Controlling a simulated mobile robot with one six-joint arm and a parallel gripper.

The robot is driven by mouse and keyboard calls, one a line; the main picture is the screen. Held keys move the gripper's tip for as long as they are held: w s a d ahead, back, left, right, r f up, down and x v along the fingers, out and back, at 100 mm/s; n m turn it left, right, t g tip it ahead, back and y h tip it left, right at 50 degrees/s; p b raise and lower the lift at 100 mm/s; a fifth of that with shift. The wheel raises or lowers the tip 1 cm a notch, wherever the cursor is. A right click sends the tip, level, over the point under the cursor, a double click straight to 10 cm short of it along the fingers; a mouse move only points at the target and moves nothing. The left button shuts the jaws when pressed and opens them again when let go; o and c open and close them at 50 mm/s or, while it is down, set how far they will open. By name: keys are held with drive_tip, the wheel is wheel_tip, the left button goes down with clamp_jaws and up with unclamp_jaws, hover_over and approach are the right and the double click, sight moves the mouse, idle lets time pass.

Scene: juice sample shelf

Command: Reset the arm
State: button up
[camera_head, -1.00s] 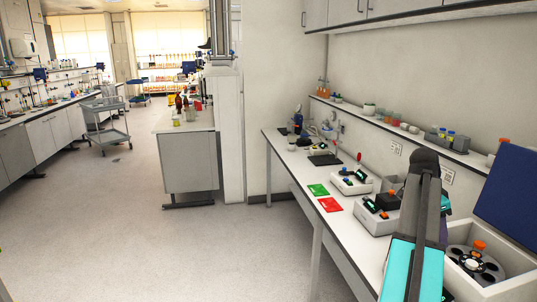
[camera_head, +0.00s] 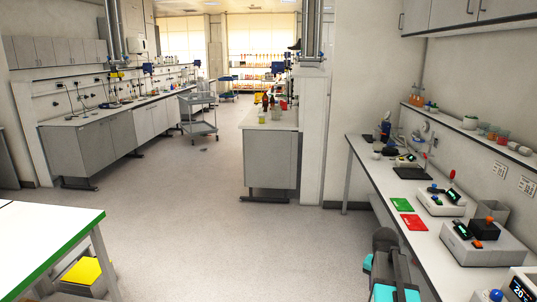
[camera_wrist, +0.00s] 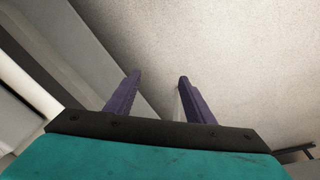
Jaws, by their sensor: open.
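My arm shows at the bottom right of the head view, dark grey with turquoise parts, low beside the right-hand bench. Its fingertips cannot be made out there. In the wrist view my gripper (camera_wrist: 159,85) has two purple fingers standing apart with nothing between them. Beyond the fingers are the pale speckled floor and a grey panel.
The right bench (camera_head: 372,165) carries several instruments (camera_head: 440,201), a green mat (camera_head: 401,204) and a red mat (camera_head: 413,222). A white table with a green edge (camera_head: 50,262) stands at the lower left. A grey cart (camera_head: 198,115) stands farther back. The middle floor is clear.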

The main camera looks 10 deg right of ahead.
drive_tip(key=s+a+f+n+y, duration=0.1)
drive_tip(key=a+f+n, duration=0.4)
drive_tip(key=a, duration=0.6)
drive_tip(key=s+a+f+n, duration=0.1)
drive_tip(key=a+f+n, duration=0.1)
drive_tip(key=a+f, duration=0.6)
drive_tip(key=s+a+f+n+y, duration=0.1)
drive_tip(key=a+f+n, duration=0.3)
drive_tip(key=a, duration=0.9)
drive_tip(key=s+f+g+b, duration=0.1)
drive_tip(key=s+f+g, duration=0.1)
drive_tip(key=s+f, duration=0.8)
drive_tip(key=s+f+g+b, duration=0.2)
drive_tip(key=s+f+g, duration=0.1)
drive_tip(key=s+f, duration=0.8)
drive_tip(key=s, duration=0.5)
drive_tip(key=shift+f+g, duration=0.25)
drive_tip(key=shift+g, duration=0.05)
drive_tip(key=c, duration=0.5)
drive_tip(key=shift+o, duration=0.2)
drive_tip(key=shift+d, duration=0.15)
